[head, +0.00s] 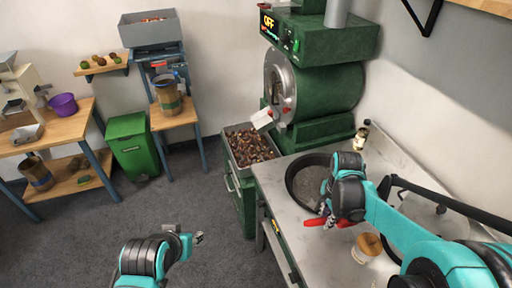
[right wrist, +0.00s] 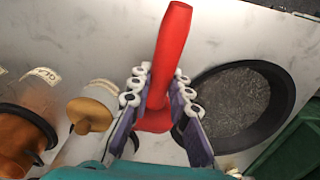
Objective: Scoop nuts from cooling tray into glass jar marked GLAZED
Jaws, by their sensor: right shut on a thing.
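My right gripper (head: 326,212) is over the counter, its fingers shut on a red-handled tool (right wrist: 172,45). The handle sticks out past the fingers in the right wrist view; its working end cannot be made out. A clear jar with partly readable lettering like "GLA" (right wrist: 42,76) is at the left of the right wrist view. Nuts fill a grey tray (head: 231,163) in front of the green roaster, left of the counter. My left gripper (head: 198,238) is low over the floor, apart from everything; its fingers are too small to judge.
A round black-rimmed pan (right wrist: 284,108) lies on the counter (head: 272,181) beside the right gripper. A wooden-lidded jar (head: 366,246) stands near the front, and a small bottle (head: 361,137) behind. The green roaster (head: 335,93) blocks the back.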

